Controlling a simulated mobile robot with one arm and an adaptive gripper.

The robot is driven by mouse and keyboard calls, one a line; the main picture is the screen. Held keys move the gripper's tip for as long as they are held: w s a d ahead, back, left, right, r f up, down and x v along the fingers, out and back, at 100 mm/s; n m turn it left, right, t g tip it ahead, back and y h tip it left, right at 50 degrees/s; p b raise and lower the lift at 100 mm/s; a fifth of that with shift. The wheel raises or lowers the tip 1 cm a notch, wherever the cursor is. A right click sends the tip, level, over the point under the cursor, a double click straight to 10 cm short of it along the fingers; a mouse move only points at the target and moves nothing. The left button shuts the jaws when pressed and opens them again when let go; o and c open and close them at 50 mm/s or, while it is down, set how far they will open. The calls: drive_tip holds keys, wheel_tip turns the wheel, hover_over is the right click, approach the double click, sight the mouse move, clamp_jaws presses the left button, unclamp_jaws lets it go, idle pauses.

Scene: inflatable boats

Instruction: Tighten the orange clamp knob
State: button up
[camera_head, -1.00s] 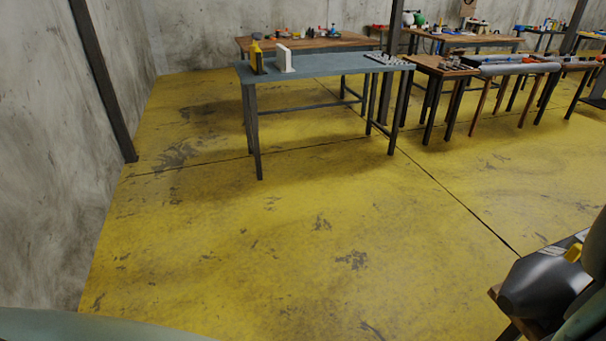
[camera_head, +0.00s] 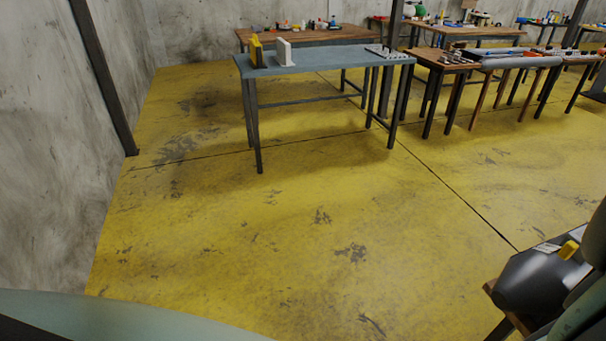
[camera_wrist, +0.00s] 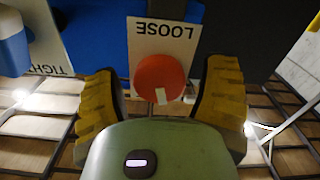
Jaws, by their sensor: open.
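The clamp knob (camera_wrist: 160,78) is a round orange-red disc with a small white mark near its lower edge, in the middle of the wrist view. A white label (camera_wrist: 164,38) reading LOOSE, upside down in the picture, lies just beyond it. My gripper (camera_wrist: 163,88) is open, with one yellow finger on each side of the knob. I see gaps between the fingers and the knob; I cannot tell how deep the fingers reach. Another label (camera_wrist: 48,52), reading TIGHT, is partly cut off at left. I cannot make out the knob in the head view.
A blue and white object (camera_wrist: 12,42) stands at the left edge of the wrist view. In the head view, a dark rounded object (camera_head: 535,280) is at lower right. A grey-topped table (camera_head: 325,60) stands farther off. The yellow floor (camera_head: 300,230) between is clear.

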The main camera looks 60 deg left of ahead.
drive_tip(key=shift+s, duration=0.1)
drive_tip(key=p+v, duration=0.1)
drive_tip(key=v, duration=0.6)
drive_tip(key=shift+s, duration=0.4)
drive_tip(key=shift+a+r, duration=0.1)
drive_tip(key=shift+a, duration=0.05)
